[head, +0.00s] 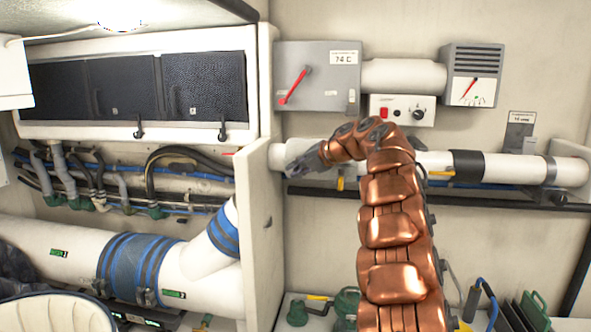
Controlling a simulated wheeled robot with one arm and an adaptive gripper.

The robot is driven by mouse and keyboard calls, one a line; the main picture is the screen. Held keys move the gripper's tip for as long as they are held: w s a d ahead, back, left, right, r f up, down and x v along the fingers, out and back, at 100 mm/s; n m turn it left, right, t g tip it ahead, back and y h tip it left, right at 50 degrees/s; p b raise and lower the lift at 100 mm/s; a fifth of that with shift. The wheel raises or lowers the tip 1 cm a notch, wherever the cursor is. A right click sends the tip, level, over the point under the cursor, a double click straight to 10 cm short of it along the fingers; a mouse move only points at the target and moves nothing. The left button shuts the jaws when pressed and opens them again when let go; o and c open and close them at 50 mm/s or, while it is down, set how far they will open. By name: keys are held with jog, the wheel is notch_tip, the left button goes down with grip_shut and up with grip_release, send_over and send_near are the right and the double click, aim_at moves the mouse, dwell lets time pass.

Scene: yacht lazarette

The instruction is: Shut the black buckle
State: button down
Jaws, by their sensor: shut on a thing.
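My gripper (303,163) is at the end of my copper-coloured arm, just right of the white upright panel (262,225) and in front of the white pipe's left end. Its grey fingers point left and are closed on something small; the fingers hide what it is. I cannot tell which part is the black buckle. Two small black latches hang under the dark-fronted cabinet, a left one (138,128) and a right one (223,131). Dark buckles (148,297) also show on the blue straps around the large white duct at lower left. All of these are apart from my gripper.
The white pipe (500,167) runs along the right wall with a black band (467,163). Above it are a grey box with a red lever (320,75) and a small switch panel (402,110). Green fittings (298,313) stand on the low surface below. My arm hides the middle.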

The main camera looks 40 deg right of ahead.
jog(key=shift+d, duration=0.1)
dwell(0.7)
jog(key=c, duration=1.2)
grip_release()
jog(key=shift+r, duration=0.1)
jog(key=v, duration=1.2)
jog(key=shift+d+r, duration=0.1)
jog(key=shift+d, duration=0.15)
jog(key=shift+w, duration=0.15)
